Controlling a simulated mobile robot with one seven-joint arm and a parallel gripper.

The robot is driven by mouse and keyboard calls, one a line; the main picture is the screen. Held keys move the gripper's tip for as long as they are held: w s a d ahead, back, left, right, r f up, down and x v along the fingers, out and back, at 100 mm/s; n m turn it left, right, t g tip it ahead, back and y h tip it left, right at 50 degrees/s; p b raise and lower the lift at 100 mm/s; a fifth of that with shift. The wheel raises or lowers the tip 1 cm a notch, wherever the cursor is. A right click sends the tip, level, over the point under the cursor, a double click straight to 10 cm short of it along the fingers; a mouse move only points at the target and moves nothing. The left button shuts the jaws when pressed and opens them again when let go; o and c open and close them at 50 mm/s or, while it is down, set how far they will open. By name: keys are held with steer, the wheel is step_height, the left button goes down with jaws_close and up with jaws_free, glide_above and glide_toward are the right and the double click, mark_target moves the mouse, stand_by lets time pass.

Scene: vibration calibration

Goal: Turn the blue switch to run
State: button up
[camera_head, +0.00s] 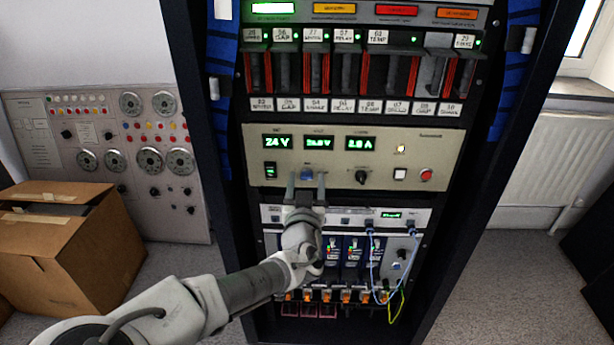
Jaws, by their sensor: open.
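The blue switch (307,174) is a small blue knob on the beige power panel (400,147) in the middle of the rack. My gripper (306,176) is open, with one finger on each side of the blue switch. Whether the fingers touch it cannot be told. The label by the switch and its pointer direction are too small to read. The panel's green displays read 24 V at left and about 2.8 A at right.
A black knob (361,177), a white button (399,174) and a red button (426,174) sit right of the switch. A lit rocker (270,171) is at left. Blue cables (374,262) hang below. A cardboard box (68,245) stands on the floor at left.

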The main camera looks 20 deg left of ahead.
stand_by(0.3)
jaws_close()
steer(key=shift+n, duration=0.3)
steer(key=n+p, duration=0.2)
steer(key=n, duration=0.1)
steer(key=shift+w+r, duration=0.1)
steer(key=shift+r, duration=0.05)
steer(key=n+p, duration=0.1)
steer(key=n, duration=0.4)
steer(key=shift+p, duration=0.35)
steer(key=n+p, duration=0.1)
steer(key=n, duration=0.3)
steer(key=shift+n, duration=0.3)
steer(key=n+p, duration=0.1)
steer(key=n, duration=0.3)
steer(key=shift+a+n, duration=0.1)
steer(key=shift+n, duration=0.3)
